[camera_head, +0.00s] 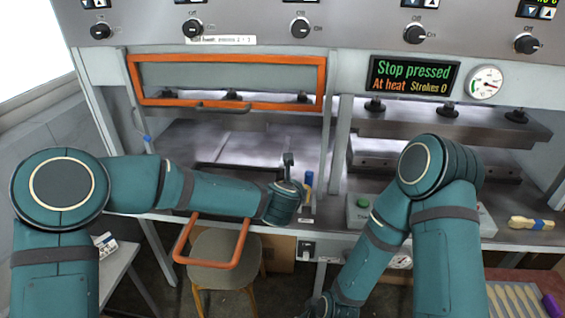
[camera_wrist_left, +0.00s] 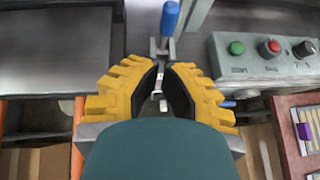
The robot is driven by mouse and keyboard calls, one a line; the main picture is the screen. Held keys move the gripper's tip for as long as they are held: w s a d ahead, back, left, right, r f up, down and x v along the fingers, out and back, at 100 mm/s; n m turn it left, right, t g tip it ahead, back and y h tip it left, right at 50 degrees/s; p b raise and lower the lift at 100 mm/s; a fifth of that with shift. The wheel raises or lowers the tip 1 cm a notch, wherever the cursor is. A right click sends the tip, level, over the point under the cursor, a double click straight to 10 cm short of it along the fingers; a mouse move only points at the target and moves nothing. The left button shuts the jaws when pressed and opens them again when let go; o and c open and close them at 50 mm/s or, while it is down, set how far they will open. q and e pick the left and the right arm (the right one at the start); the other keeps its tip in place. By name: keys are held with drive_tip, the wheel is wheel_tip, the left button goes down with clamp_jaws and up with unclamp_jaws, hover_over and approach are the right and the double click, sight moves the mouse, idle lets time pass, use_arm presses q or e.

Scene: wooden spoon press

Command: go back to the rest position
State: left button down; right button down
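My left arm reaches in from the left to the front of the press; in the left wrist view its gripper (camera_wrist_left: 165,72) has two yellow fingers with dark pads. A narrow gap separates the fingertips, with nothing clearly held. A metal fitting with a blue handle (camera_wrist_left: 169,17) shows through and beyond the gap; whether the fingers touch it cannot be told. The blue handle also shows in the head view (camera_head: 308,180). My right arm bends down to the bottom edge of the head view, where its gripper (camera_head: 320,305) is dark, partly cut off and unclear.
The press guard with an orange frame (camera_head: 135,80) is raised. A display (camera_head: 413,78) reads "Stop pressed", "At heat", "Strokes 0". A control box (camera_wrist_left: 262,58) has green and red buttons. A stool (camera_head: 225,245), a side table at left and a spoon tray (camera_head: 548,306) stand below.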

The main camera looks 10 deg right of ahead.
use_arm(q)
drive_tip(key=s+a+f+m+g, duration=0.2)
drive_tip(key=s+a+f+m, duration=0.2)
drive_tip(key=a+f+m, duration=0.5)
drive_tip(key=s+a+f+m+g, duration=0.3)
drive_tip(key=s+a+f+m, duration=0.4)
drive_tip(key=s+m, duration=0.3)
drive_tip(key=s+a+f+m+g, duration=0.3)
drive_tip(key=s+a+f+m, duration=0.4)
drive_tip(key=s+f+m, duration=0.2)
drive_tip(key=shift+s+a+f+m+g+y, duration=0.2)
drive_tip(key=shift+s+f+m+g+y, duration=0.15)
drive_tip(key=shift+s, duration=0.85)
